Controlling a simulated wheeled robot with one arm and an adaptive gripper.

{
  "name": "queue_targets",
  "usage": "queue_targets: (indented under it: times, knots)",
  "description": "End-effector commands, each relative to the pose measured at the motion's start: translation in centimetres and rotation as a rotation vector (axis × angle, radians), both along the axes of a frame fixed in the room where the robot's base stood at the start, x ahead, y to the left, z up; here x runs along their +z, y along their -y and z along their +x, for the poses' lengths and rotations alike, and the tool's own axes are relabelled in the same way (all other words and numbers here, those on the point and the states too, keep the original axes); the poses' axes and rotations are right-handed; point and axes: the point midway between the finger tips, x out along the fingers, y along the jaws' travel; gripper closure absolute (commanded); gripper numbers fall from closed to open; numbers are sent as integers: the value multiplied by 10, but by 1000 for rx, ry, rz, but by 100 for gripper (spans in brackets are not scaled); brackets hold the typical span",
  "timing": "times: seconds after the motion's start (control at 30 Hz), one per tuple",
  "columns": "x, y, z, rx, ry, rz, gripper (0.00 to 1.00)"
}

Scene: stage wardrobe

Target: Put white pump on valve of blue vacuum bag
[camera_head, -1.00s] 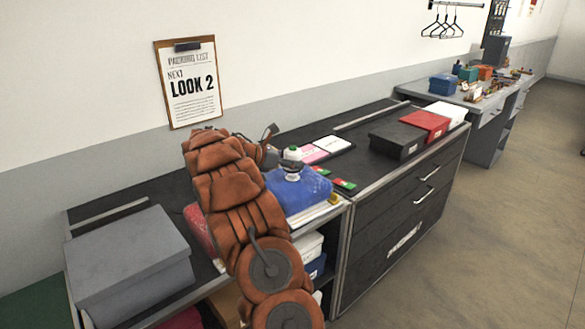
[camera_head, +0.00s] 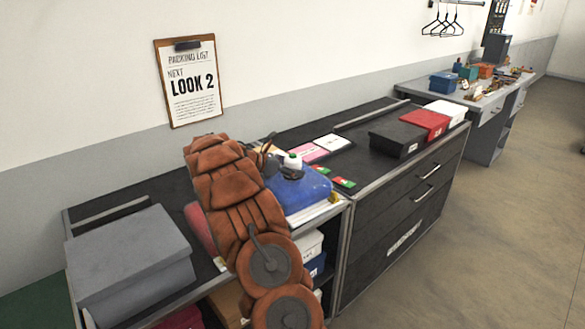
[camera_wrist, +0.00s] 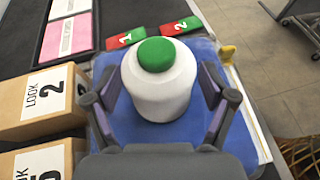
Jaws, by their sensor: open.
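The white pump (camera_wrist: 160,88), a squat white body with a green cap, stands on the blue vacuum bag (camera_wrist: 125,130) in the wrist view. My gripper (camera_wrist: 158,84) is open, with one finger on each side of the pump and small gaps visible between. In the head view the pump's top (camera_head: 292,160) shows above the blue bag (camera_head: 308,192), with a dark gripper finger in front of its lower part. The bag's valve is not visible; the pump covers that area, so I cannot tell whether it sits on the valve.
Boxes marked LOOK (camera_wrist: 45,100) stand left of the bag in the wrist view. Red and green number cards (camera_wrist: 180,26) lie beyond it, with pink and white cards (camera_wrist: 68,36). A grey box (camera_head: 130,262) stands left on the counter; black, red and white boxes stand right.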

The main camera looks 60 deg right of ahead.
Motion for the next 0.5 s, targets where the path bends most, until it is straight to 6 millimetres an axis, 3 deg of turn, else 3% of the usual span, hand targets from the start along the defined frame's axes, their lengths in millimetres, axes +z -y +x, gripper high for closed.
queue_targets:
  times: [0.27,0.5]
  knots:
    - [5,-8,5,1,1,-1,17]
    - [22,-44,26,5,4,-2,17]
